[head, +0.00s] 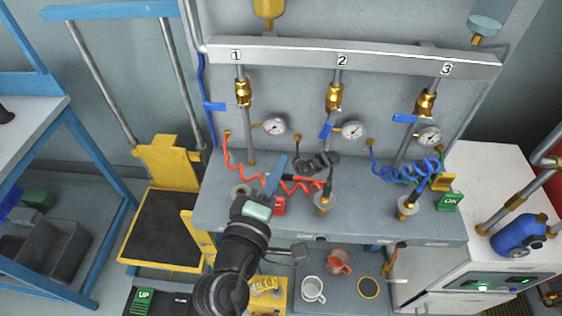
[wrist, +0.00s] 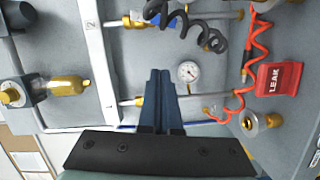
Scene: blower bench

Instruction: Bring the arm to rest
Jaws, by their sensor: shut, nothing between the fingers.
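My gripper (head: 281,160) is in front of the bench's back panel in the head view, above the left part of the bench top. Its blue fingers are together and empty, pointing up and slightly right in the picture. In the wrist view the gripper (wrist: 160,74) shows its two fingers side by side with nothing between them. They point toward the grey panel, just left of a round gauge (wrist: 188,72) in that picture. Whether the fingertips touch the panel cannot be told. My arm reaches up from the bottom edge of the head view.
A red LEAK block (head: 279,206) stands beside my gripper; it also shows in the wrist view (wrist: 279,90). Coiled red (head: 237,176), black (head: 318,163) and blue (head: 405,172) hoses hang nearby. A green OK block (head: 449,202) is at right. Mugs (head: 313,289) are below.

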